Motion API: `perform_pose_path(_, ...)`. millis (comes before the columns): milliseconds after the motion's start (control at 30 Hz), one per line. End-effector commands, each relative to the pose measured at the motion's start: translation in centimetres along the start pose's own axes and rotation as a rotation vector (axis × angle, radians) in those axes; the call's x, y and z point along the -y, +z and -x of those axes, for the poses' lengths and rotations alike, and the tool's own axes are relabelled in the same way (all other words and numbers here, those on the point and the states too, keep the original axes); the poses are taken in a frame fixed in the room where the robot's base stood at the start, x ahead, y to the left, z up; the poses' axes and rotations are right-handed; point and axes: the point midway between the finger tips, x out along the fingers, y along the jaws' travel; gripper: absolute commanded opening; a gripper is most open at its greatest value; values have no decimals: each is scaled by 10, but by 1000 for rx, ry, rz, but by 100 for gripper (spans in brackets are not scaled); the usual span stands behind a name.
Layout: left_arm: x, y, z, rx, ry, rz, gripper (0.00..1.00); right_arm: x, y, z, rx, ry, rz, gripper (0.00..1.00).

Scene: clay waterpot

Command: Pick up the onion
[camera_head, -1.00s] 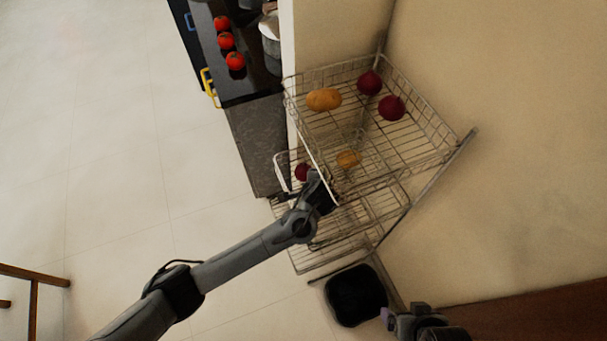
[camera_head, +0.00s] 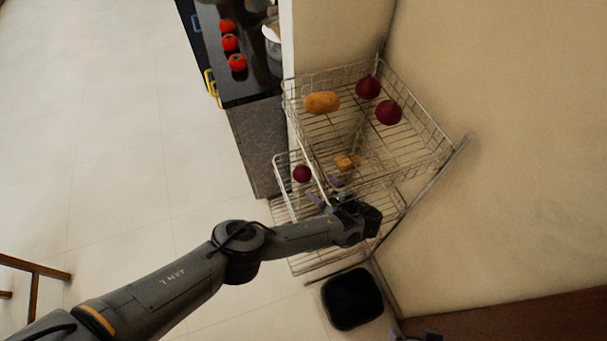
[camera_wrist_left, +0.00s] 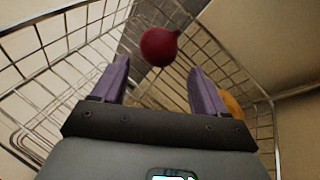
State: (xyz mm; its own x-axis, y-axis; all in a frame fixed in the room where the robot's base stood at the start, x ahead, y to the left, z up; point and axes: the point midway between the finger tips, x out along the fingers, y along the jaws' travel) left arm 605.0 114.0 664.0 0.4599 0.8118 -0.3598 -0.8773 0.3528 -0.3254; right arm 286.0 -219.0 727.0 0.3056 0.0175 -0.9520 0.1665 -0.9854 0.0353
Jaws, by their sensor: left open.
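A dark red onion (camera_head: 302,174) lies in the lower wire basket, near its left side. In the left wrist view an onion (camera_wrist_left: 160,46) sits ahead of the fingertips, a little above the gap between them and not touching them. My left gripper (camera_head: 325,190) is open and empty at the lower basket, to the right of and below that onion in the head view. Its purple fingers (camera_wrist_left: 157,80) are spread apart. Two more onions (camera_head: 368,87) (camera_head: 389,112) lie in the upper basket. Only a dark bit of my right gripper (camera_head: 428,336) shows at the bottom edge.
The wire rack (camera_head: 430,140) stands against the wall, and its upper basket overhangs part of the lower one. A potato (camera_head: 347,161) lies in the lower basket, another potato (camera_head: 322,103) in the upper. A counter (camera_head: 255,130) with tomatoes (camera_head: 230,43) and a black bin (camera_head: 352,298) are nearby.

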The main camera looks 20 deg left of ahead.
Motion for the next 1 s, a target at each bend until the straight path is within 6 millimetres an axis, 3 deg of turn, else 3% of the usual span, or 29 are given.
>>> perform_pose_path(100, -1, -1, -16, 0, 1, 0, 73, 0, 2, -6, 1, 0, 0, 95)
perform_pose_path(367, -1, -1, -30, -1, 1, 1, 73, 0, 3, -11, 1, 0, 0, 95)
perform_pose_path(700, -3, 0, -70, -2, 1, 0, 73, 1, 8, -27, 0, 0, 0, 95)
perform_pose_path(1000, -2, 1, -73, -3, 0, 0, 70, 2, 8, -27, -1, -2, -2, 95)
